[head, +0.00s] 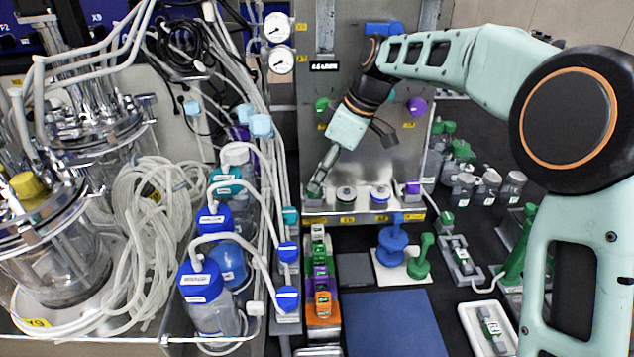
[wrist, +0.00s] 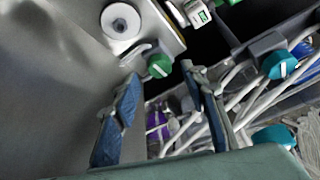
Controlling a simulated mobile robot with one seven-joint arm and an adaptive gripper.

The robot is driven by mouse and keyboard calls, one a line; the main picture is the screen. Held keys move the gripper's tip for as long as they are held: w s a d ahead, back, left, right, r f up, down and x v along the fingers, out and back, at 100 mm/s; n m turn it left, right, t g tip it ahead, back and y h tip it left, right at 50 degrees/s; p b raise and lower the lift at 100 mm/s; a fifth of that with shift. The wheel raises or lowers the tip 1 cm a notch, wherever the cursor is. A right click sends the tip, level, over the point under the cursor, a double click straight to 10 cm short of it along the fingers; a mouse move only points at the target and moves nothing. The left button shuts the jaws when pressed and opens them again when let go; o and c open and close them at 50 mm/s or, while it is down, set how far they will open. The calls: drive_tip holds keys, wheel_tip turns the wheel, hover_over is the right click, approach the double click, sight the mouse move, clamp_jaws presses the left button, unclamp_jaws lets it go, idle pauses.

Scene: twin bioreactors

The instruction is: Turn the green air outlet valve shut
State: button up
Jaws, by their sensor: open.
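A small green valve knob (wrist: 158,66) with a white mark shows in the wrist view, at the edge of the metal panel. It appears between and just beyond my open fingers, and I see no contact. My gripper (wrist: 160,76) is open and empty, with one blue-padded finger on each side of the knob. In the head view my gripper (head: 322,172) points down at the left end of the panel's shelf, where its fingers partly hide what is below. Another green knob (head: 321,104) sits higher on the panel's left side. I cannot tell from labels which is the air outlet valve.
Teal-green knobs (wrist: 278,64) and white tubes lie right of my fingers in the wrist view. Round-topped pieces (head: 380,194) stand on the shelf beside my gripper. Blue-capped bottles (head: 200,282) and tubing crowd the left. The blue mat (head: 392,325) in front is clear.

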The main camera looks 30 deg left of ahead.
drive_tip(key=shift+x, duration=1.55)
drive_tip(key=shift+c, duration=0.3)
drive_tip(key=shift+r, duration=0.1)
clamp_jaws()
